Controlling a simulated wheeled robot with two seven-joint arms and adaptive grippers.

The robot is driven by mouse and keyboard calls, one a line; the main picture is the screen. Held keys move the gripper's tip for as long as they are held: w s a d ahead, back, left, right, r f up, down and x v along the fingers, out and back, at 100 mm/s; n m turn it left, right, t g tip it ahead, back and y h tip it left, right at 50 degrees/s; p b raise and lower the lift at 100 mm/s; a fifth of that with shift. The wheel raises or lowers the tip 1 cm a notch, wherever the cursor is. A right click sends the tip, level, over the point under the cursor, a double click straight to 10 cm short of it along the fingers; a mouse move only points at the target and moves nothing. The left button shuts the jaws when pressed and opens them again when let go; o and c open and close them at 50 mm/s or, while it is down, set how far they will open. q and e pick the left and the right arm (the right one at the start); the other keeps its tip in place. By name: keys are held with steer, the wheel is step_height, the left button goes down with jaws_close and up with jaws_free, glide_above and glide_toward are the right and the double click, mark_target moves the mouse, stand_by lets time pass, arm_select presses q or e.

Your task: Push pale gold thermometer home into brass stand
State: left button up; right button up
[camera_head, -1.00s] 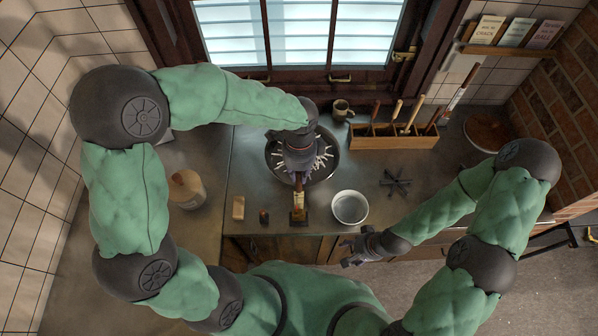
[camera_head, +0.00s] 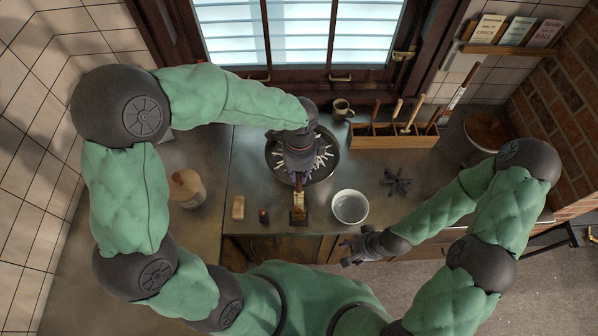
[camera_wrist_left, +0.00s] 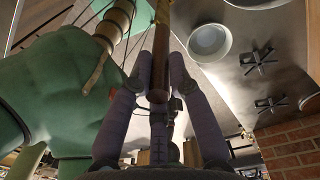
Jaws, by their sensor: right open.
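The thermometer (camera_head: 299,197) has a pale gold plate and a dark reddish-brown end. It is lined up with the brass stand (camera_head: 299,217) near the counter's front edge, its lower part at the stand. I cannot tell how deep it sits. My left gripper (camera_head: 299,179) is above the stand, around the brown end. In the left wrist view its fingers (camera_wrist_left: 161,62) lie on both sides of the brown rod, and the gold part (camera_wrist_left: 163,14) runs beyond them. My right gripper (camera_head: 347,252) is open and empty in front of the counter, below the white bowl.
A dark pan (camera_head: 332,165) with white sticks lies behind the stand, partly under my left gripper. A white bowl (camera_head: 350,208) is close on the right. A wooden block (camera_head: 238,207) and small dark item (camera_head: 264,216) are left. A wooden tool box (camera_head: 395,142) stands behind.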

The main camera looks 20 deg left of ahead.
arm_select(q)
steer(key=o, duration=0.4)
steer(key=r, duration=1.2)
steer(key=shift+w, duration=0.3)
